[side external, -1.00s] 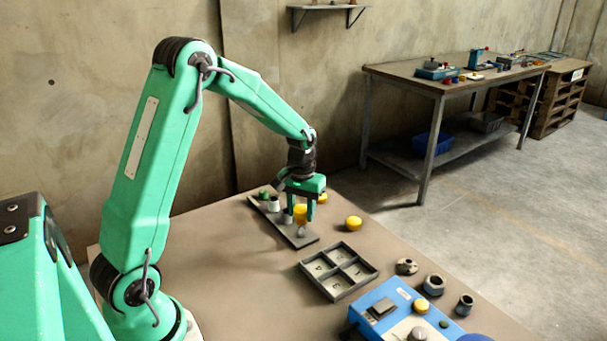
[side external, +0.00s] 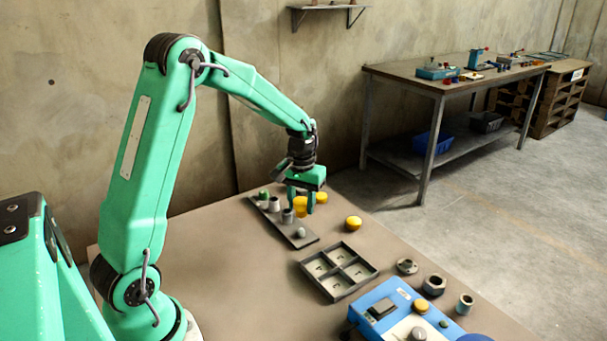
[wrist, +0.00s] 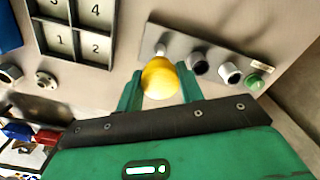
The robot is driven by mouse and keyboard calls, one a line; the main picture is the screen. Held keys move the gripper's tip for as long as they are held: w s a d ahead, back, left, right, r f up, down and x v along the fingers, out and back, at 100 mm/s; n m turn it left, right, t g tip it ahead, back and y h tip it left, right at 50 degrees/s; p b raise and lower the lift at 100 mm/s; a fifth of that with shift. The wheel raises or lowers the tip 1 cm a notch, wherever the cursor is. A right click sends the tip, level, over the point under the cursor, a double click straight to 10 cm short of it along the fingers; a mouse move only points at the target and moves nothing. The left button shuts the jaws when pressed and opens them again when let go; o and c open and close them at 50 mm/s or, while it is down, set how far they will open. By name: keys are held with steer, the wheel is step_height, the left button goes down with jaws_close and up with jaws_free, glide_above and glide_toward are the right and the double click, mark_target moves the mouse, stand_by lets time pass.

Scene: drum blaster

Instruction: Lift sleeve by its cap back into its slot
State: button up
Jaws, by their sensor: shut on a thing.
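My gripper (side external: 301,208) is shut on a yellow cap (wrist: 160,78), with a finger on either side of it. In the side view the yellow cap (side external: 300,207) is over the rack area, above a small light grey round-topped piece. Whether a sleeve hangs below the cap is hidden in the wrist view. The dark rack (side external: 268,213) holds, in a row, a green-topped piece (side external: 264,193), a grey sleeve (side external: 274,203), a darker sleeve (side external: 287,216) and the light grey piece (side external: 300,232). In the wrist view the rack (wrist: 178,42) lies just beyond my fingertips.
Two more yellow pieces stand right of the rack, one beside my gripper (side external: 321,197) and one farther right (side external: 353,222). A four-compartment tray (side external: 366,287) is in front. A blue device (side external: 385,296) and several grey metal parts (side external: 434,285) stand front right. Table left of the rack is clear.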

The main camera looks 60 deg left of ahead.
steer(key=shift+d, duration=0.1)
steer(key=w+d, duration=0.3)
steer(key=d, duration=0.8)
steer(key=shift+w+d, duration=0.3)
steer(key=shift+d, duration=0.05)
stand_by(0.6)
steer(key=shift+f, duration=0.15)
stand_by(0.8)
steer(key=shift+f, duration=3.55)
